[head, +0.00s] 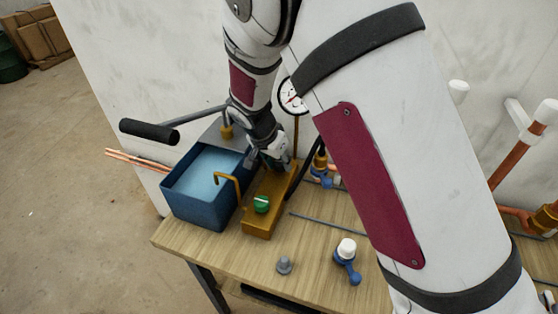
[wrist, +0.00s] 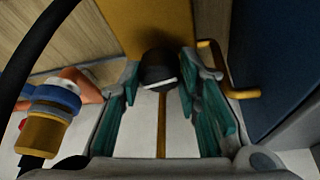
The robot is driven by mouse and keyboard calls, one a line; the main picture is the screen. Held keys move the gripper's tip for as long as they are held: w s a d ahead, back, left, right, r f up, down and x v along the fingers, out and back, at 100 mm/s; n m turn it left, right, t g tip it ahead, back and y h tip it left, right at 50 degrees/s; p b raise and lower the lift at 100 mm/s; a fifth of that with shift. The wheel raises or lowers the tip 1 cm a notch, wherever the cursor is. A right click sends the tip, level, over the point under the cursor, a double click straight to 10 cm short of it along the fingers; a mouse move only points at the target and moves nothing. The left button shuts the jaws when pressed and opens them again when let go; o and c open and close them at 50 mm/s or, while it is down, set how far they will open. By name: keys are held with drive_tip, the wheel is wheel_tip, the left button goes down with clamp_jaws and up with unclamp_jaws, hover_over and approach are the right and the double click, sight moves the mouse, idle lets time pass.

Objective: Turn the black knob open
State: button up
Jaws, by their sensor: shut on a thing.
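The black knob (wrist: 158,68) has a pale pointer line and sits on the yellow-brown block. In the wrist view it lies between the teal finger pads of my gripper (head: 272,160), near their tips. My gripper is shut on it. In the head view my gripper is over the far end of the yellow block (head: 257,227) and hides the black knob. A green knob (head: 261,204) with a white line sits at the block's near end, clear of my gripper.
A blue water tank (head: 196,217) stands left of the block, with a black-handled lever (head: 149,131) above it. A blue-handled valve with a white cap (head: 347,251) and a grey knob (head: 284,265) are on the bench (head: 230,254). A black hose (wrist: 38,45) passes close by.

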drive_tip(key=n, duration=0.2)
drive_tip(key=n+t+y, duration=0.1)
drive_tip(key=n, duration=0.1)
drive_tip(key=shift+s+d+n, duration=0.1)
drive_tip(key=shift+d+n, duration=0.1)
drive_tip(key=shift+n, duration=0.1)
drive_tip(key=n+y, duration=0.2)
drive_tip(key=n, duration=0.2)
drive_tip(key=shift+d, duration=0.15)
drive_tip(key=n+y, duration=0.1)
drive_tip(key=n, duration=0.2)
drive_tip(key=shift+d+n+y+p, duration=0.1)
drive_tip(key=shift+n+y+p, duration=0.2)
drive_tip(key=shift+n, duration=0.1)
drive_tip(key=shift+n+g+y+p, duration=0.3)
drive_tip(key=shift+n+y+p, duration=0.25)
drive_tip(key=shift+n, duration=0.95)
drive_tip(key=o, duration=1.1)
drive_tip(key=shift+o, duration=0.2)
